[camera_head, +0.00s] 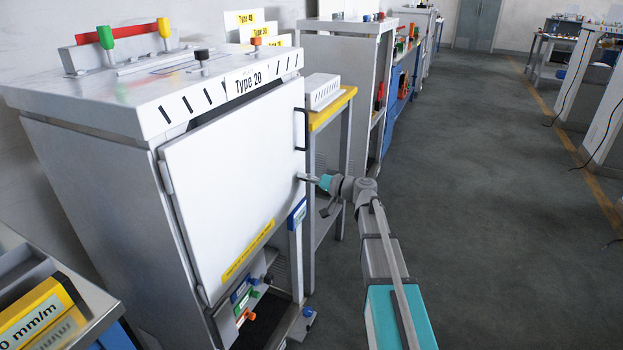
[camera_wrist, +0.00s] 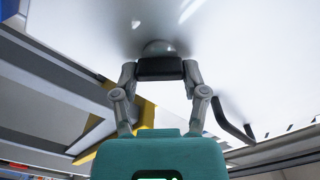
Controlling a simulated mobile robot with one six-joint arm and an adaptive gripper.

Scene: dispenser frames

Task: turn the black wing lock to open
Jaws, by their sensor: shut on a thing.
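The black wing lock (camera_wrist: 160,69) sits on a round grey base against the white door (camera_head: 235,180) of the cabinet marked Type 20. In the wrist view its black bar lies across the picture between my two fingertips. My gripper (camera_head: 307,178) is at the right edge of the door, below its black handle (camera_head: 301,130), and is shut on the wing lock. In the head view the lock is hidden by my fingers. The door looks closed on the cabinet.
The black handle also shows right of my gripper in the wrist view (camera_wrist: 233,120). A yellow-topped stand (camera_head: 330,110) with a grey box stands close behind the cabinet's right side. A yellow-edged unit (camera_head: 35,320) is at front left. The floor (camera_head: 480,180) to the right is clear.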

